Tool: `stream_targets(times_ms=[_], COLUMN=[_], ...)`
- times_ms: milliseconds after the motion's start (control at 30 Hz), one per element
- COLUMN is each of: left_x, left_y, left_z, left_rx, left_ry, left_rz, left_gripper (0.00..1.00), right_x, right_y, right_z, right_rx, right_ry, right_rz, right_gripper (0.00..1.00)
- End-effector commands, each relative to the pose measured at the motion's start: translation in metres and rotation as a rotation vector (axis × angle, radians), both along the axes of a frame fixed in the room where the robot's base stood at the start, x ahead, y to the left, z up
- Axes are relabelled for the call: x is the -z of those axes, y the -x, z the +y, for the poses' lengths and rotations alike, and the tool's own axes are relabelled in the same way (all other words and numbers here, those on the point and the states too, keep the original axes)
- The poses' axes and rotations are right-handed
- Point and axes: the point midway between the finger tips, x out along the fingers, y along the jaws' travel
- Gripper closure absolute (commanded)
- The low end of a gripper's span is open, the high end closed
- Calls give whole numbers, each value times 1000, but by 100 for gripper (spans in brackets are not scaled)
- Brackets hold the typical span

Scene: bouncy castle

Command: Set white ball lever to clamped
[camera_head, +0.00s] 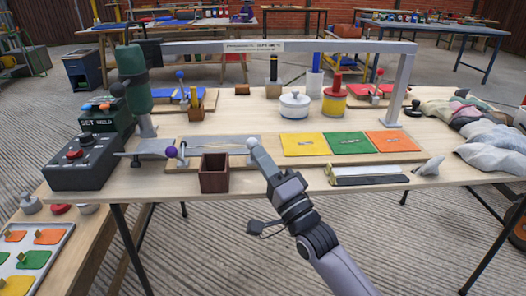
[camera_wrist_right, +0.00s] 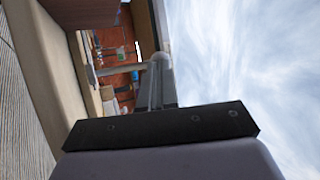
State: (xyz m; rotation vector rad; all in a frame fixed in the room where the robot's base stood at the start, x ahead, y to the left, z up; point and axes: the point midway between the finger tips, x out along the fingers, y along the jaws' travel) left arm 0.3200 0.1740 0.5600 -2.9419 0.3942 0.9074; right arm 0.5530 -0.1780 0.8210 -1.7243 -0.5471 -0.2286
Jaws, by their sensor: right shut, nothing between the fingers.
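The white ball lever (camera_head: 251,143) has its white knob at the right part of a wooden board (camera_head: 268,161) with a metal strip. My right gripper (camera_head: 258,151) reaches in from the front right, shut and empty, its tip right at the knob. The gripper partly hides the lever's lower part. My left gripper is not in view.
A purple ball lever (camera_head: 171,152) and a brown open box (camera_head: 214,174) stand left of the white knob. Yellow, green and orange mats (camera_head: 350,143) lie to the right. A grey overhead frame (camera_head: 398,88) spans the table. A black control box (camera_head: 84,163) stands left.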

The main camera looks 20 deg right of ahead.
Motion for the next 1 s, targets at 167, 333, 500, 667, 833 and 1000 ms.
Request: stream_targets(times_ms=[167,333,500,667,833,1000], left_x=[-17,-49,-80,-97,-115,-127], left_y=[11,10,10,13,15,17], left_z=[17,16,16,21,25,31], left_rx=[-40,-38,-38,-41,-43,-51], left_ry=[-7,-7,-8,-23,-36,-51], left_rz=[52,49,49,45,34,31], left_gripper=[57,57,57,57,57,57], right_x=[-19,-25,-31,-36,-41,-42], right_y=[-5,-11,-18,-25,-32,-39], right_z=[-1,-3,-5,-7,-9,-11], right_rx=[0,-1,0,-1,0,-1], right_ry=[-27,-53,-77,-103,-127,-148], right_rz=[92,179,267,353,436,510], right_gripper=[100,100,100,100,100,100])
